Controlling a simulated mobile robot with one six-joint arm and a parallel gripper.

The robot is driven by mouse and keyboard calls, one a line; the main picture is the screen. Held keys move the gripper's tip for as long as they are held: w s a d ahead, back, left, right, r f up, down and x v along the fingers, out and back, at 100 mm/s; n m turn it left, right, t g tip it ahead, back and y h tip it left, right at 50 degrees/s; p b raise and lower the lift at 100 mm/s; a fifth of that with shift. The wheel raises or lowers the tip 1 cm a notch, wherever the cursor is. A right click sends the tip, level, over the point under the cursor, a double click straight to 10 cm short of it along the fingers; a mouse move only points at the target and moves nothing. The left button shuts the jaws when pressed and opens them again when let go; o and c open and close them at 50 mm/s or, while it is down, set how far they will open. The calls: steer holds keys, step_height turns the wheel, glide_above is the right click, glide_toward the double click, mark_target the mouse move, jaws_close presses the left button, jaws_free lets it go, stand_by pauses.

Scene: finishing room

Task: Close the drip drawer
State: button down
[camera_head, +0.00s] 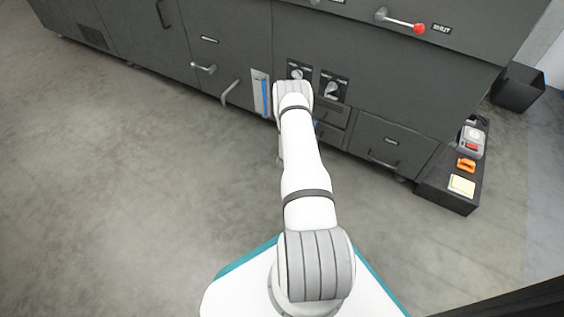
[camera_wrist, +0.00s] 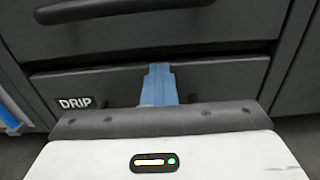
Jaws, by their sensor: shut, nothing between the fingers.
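The drip drawer (camera_wrist: 215,80) is a low, wide dark grey front in the wrist view, with a white "DRIP" label (camera_wrist: 76,103) at its left. In the head view its front (camera_head: 330,133) shows low on the dark cabinet, partly behind my arm. I cannot tell clearly how far it stands out from the cabinet. My gripper (camera_wrist: 158,72) has light blue fingers, shut together and empty. They point at the middle of the drawer front, with the tips at or just before it; contact cannot be made out. In the head view my arm hides most of the gripper.
A panel with a dark bar handle (camera_wrist: 120,8) sits above the drawer. Two knobs (camera_head: 332,90) are higher on the cabinet. A door with a handle (camera_head: 384,164) is to the right. A low dark box (camera_head: 450,198) holds small items. The grey floor (camera_head: 130,190) at left is clear.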

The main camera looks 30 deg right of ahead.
steer(key=p+v, duration=0.5)
steer(key=v, duration=0.9)
